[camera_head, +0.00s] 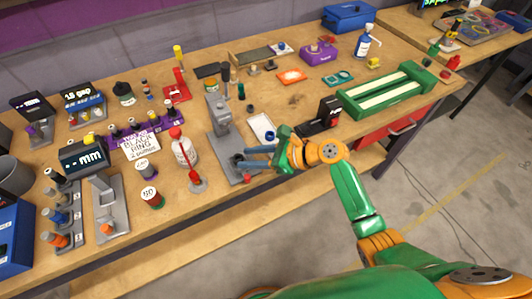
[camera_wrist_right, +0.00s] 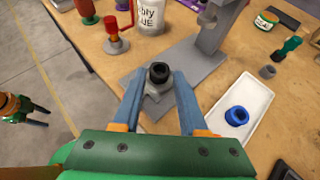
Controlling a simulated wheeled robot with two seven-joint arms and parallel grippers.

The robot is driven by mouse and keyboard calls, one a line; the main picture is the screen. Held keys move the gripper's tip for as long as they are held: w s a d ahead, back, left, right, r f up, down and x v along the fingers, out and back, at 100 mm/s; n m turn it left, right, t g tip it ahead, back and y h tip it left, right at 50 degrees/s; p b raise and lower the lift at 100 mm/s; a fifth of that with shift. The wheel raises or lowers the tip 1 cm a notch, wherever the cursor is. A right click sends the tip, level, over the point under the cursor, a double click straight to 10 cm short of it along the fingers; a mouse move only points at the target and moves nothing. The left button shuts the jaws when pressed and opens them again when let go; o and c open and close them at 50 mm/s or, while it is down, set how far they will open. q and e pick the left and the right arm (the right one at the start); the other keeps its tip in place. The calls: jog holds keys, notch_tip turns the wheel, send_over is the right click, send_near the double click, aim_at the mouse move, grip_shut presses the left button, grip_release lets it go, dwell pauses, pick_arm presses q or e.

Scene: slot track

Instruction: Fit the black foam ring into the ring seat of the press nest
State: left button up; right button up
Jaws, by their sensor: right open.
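The black foam ring (camera_wrist_right: 159,73) sits at the grey press nest (camera_wrist_right: 155,95), in front of the press column (camera_wrist_right: 208,30). I cannot tell whether it is fully down in the ring seat. My right gripper (camera_wrist_right: 173,95) is open, its two blue fingers apart on either side of the nest and ring. In the head view my right gripper (camera_head: 243,159) reaches in from the right, low over the base of the grey press (camera_head: 218,124), and partly hides the nest. My left gripper (camera_wrist_right: 38,116) shows small at the left of the wrist view, its fingers apart and empty over the floor.
A white tray (camera_head: 260,123) with a blue ring (camera_wrist_right: 237,115) lies right of the press. A white glue bottle (camera_head: 184,151) and a red-topped stand (camera_head: 197,182) are close on the left. A black device (camera_head: 320,118) stands behind my right wrist.

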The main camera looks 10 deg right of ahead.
jog(key=v, duration=1)
jog(key=shift+d, duration=0.15)
jog(key=shift+s, duration=0.15)
jog(key=s+f+n+g+h, duration=0.2)
jog(key=s+f+n+h, duration=0.3)
jog(key=s+f+n, duration=0.55)
jog(key=s+d+f+n+h, duration=0.2)
jog(key=s+d+n+h, duration=0.35)
jog(key=n, duration=0.85)
notch_tip(320, 180, down, 15)
jog(key=s+n+g, duration=0.1)
jog(key=s, duration=0.2)
jog(key=s+d+f+g, duration=0.1)
jog(key=s+d+f, duration=0.1)
jog(key=s+f, duration=0.9)
jog(key=shift+s+d+f+g, duration=0.25)
jog(key=shift+s+f+g, duration=0.1)
jog(key=shift+s, duration=0.35)
